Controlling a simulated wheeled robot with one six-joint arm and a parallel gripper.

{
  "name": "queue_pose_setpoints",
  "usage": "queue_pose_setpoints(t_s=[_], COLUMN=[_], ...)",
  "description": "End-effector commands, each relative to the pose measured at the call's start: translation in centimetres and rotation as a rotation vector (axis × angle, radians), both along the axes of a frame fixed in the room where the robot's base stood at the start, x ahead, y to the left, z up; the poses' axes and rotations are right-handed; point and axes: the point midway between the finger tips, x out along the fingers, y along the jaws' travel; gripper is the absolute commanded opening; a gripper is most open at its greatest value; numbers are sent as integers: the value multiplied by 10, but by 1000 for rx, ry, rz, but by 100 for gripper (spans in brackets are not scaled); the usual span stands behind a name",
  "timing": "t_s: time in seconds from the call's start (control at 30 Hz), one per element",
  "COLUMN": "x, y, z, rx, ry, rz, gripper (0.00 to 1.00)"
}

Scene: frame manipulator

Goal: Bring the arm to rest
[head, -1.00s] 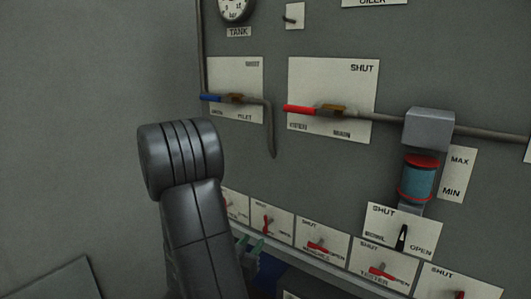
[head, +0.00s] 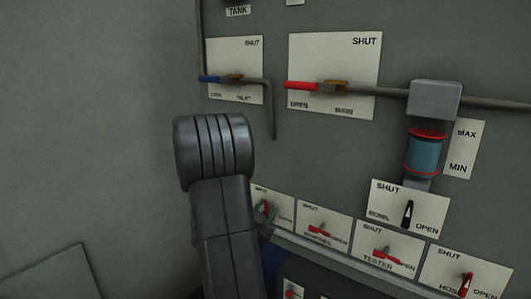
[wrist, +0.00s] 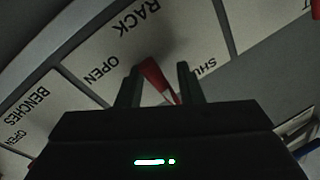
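My gripper (wrist: 160,75) is open in the wrist view, with its two dark fingers apart. A red valve handle (wrist: 154,77) on the panel label marked RACK, OPEN and SHUT shows between the fingers. I cannot tell whether the fingers touch it. In the head view my arm stands in front of the panel and hides most of the gripper. Only a small greenish-grey part of the gripper shows beside the arm, at a label in the lower row.
The grey panel carries a blue-handled valve (head: 210,79), a red-handled valve (head: 302,86), a blue cylinder (head: 423,154) and a black lever (head: 407,213). More red handles (head: 385,253) line the lower row. Bare wall lies left.

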Motion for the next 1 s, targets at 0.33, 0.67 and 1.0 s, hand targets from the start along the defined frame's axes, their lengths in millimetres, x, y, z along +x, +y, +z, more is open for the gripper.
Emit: queue_pose_setpoints(t_s=[0.33,0.67,1.0], x=[0,0,1], y=[0,0,3], z=[-1,1,1], rx=[196,227,231], ry=[-145,-166,-178], rz=[0,-1,16], gripper=[34,34,34])
